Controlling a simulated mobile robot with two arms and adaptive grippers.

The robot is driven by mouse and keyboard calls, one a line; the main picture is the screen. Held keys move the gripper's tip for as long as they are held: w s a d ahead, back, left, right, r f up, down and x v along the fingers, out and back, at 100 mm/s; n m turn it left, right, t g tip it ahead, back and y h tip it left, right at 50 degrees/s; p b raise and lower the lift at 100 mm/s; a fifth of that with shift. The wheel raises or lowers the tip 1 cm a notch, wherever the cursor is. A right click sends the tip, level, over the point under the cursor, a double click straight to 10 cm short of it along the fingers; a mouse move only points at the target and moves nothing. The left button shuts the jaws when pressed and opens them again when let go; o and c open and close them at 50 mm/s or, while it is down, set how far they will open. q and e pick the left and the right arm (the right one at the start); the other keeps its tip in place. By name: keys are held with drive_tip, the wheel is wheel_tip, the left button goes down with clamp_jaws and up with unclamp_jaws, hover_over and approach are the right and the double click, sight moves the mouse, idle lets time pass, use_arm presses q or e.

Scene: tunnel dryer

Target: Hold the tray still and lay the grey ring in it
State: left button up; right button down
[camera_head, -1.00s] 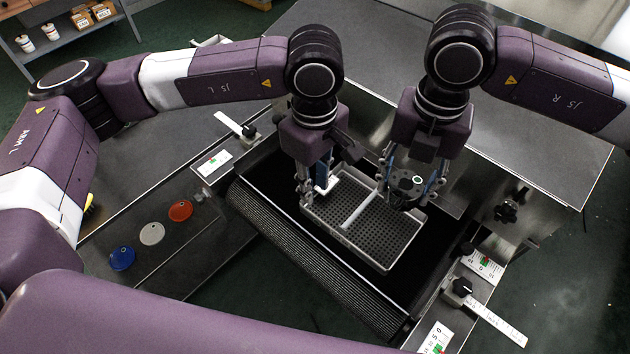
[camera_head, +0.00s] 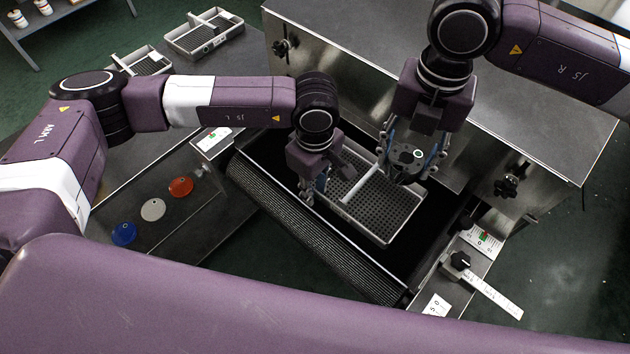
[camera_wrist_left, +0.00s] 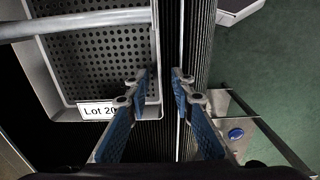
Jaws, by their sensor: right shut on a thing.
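The grey perforated tray (camera_head: 391,205), with a pale bar across it, lies on the dark belt; it also shows in the left wrist view (camera_wrist_left: 100,62), with a "Lot 20" label (camera_wrist_left: 97,111). My left gripper (camera_head: 313,190) is low at the tray's left side. In the left wrist view its open fingers (camera_wrist_left: 158,88) are apart, one on each side of the tray's rim. My right gripper (camera_head: 407,165) is over the tray's far right part, shut on a dark round piece (camera_head: 405,172) that looks like the grey ring. Its underside is hidden.
Two more trays (camera_head: 203,34) (camera_head: 145,62) stand at the back left. A steel housing (camera_head: 515,125) stands behind the belt. A ruler slide (camera_head: 490,296) sticks out at right.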

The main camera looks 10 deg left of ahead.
sight(384, 208)
drive_tip(key=shift+r, duration=0.1)
use_arm(q)
clamp_jaws()
idle(0.4)
use_arm(e)
wheel_tip(384, 208, down, 15)
drive_tip(key=n, duration=0.5)
drive_tip(key=shift+w+f, duration=0.1)
drive_tip(key=shift+f, duration=0.1)
idle(0.4)
